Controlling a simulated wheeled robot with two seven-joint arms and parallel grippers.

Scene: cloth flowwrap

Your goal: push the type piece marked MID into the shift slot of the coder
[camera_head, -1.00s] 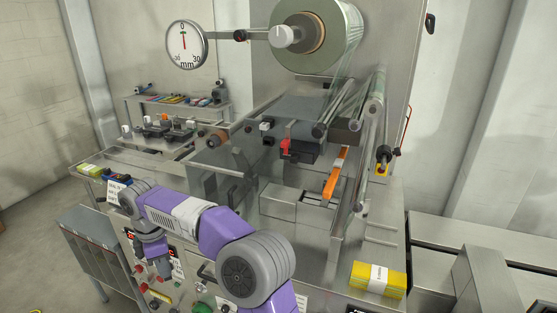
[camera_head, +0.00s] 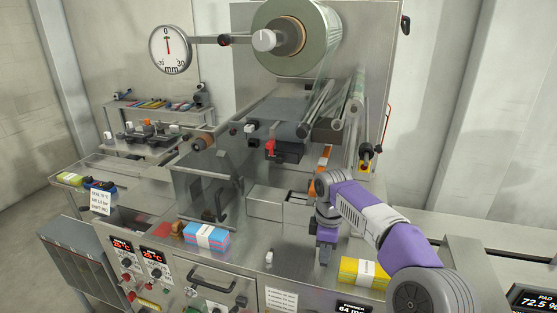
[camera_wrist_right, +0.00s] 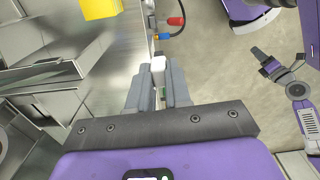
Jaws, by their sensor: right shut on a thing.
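My right gripper (camera_head: 325,262) points down over the right part of the machine's front deck, left of the yellow pack (camera_head: 363,272). In the wrist view its two fingers (camera_wrist_right: 159,88) are closed on a small white piece (camera_wrist_right: 158,63); no marking on it is readable. Another small white piece (camera_head: 269,257) stands on the deck to the left of the gripper. A black unit with a red part, which looks like the coder (camera_head: 286,150), sits farther back under the film; its slot cannot be made out. My left gripper (camera_wrist_right: 266,62) shows small at the right of the wrist view, its jaws unclear.
A blue and pink pack (camera_head: 206,237) lies on the front deck. The film roll (camera_head: 278,35) and rollers overhang the back. A clear guard (camera_head: 205,185) stands mid-left. A side table with tools (camera_head: 150,140) is at the back left.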

